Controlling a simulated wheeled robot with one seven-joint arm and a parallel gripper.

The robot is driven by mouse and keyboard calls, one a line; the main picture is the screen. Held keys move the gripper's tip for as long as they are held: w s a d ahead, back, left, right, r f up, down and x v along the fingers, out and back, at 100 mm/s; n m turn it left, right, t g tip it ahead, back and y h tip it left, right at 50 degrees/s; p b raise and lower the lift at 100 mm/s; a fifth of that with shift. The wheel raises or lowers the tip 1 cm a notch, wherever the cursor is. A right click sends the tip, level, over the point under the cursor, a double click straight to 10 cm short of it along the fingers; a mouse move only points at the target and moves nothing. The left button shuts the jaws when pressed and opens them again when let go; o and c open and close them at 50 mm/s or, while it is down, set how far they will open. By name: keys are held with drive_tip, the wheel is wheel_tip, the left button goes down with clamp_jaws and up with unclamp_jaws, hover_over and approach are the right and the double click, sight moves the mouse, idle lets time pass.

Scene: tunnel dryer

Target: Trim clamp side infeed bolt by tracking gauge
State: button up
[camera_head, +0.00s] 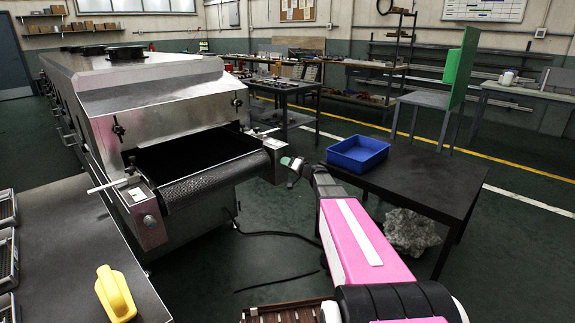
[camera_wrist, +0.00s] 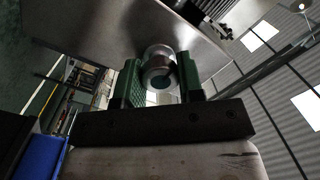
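The tunnel dryer (camera_head: 160,95) has its open infeed end facing me, with a dark belt roller (camera_head: 215,180) across it. My gripper (camera_head: 291,165) is at the right side of that end, beside the side plate. In the wrist view, my gripper's green-padded fingers (camera_wrist: 159,82) sit on both sides of a round metal bolt head (camera_wrist: 160,68), which appears to touch both pads. The bolt comes out of a grey metal plate (camera_wrist: 110,25). A small pale plate (camera_head: 137,194) on the left side bracket may be a gauge; its marks are too small to read.
A blue bin (camera_head: 357,153) stands on a black table (camera_head: 430,180) right of my arm. A yellow handle-like object (camera_head: 115,293) lies on the left table (camera_head: 75,245). A dark cable (camera_head: 270,234) runs over the floor below the infeed. A grey rock-like lump (camera_head: 410,231) lies under the black table.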

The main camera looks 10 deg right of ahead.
drive_tip(key=shift+c, duration=1.3)
drive_tip(key=m, duration=0.5)
drive_tip(key=shift+m, duration=0.4)
drive_tip(key=m+t, duration=0.1)
drive_tip(key=m, duration=0.5)
drive_tip(key=shift+m, duration=0.3)
drive_tip(key=m, duration=0.6)
drive_tip(key=shift+m+t+h, duration=0.3)
drive_tip(key=shift+m+t, duration=0.1)
drive_tip(key=m+h, duration=0.1)
drive_tip(key=m, duration=0.5)
drive_tip(key=shift+f+m, duration=0.1)
drive_tip(key=shift+m, duration=0.2)
